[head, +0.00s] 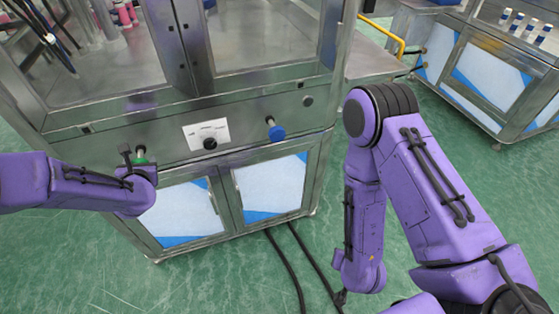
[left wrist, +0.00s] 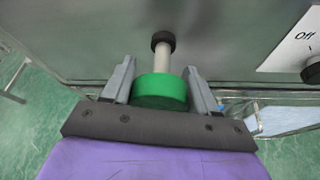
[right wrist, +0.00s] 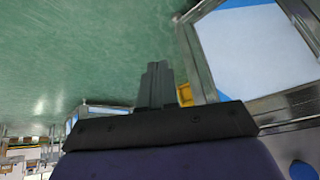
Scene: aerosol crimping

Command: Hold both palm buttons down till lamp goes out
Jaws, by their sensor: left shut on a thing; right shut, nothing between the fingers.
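The green palm button (head: 141,160) sits on a stem on the left of the machine's front panel. My left gripper (head: 136,156) is shut on it; in the left wrist view a finger lies on either side of the green button (left wrist: 160,92). The blue palm button (head: 277,132) stands free on its stem at the right of the panel. My right gripper (head: 341,297) hangs low, well below and right of the blue button. In the right wrist view its fingers (right wrist: 156,84) are together and empty. I cannot pick out a lit lamp.
A white label plate with a black selector knob (head: 210,144) sits between the buttons. A small grey round fitting (head: 308,101) is at the panel's right. Black cables (head: 287,258) run over the green floor. Another steel cabinet (head: 487,75) stands at the right, with a yellow rail (head: 383,33) nearby.

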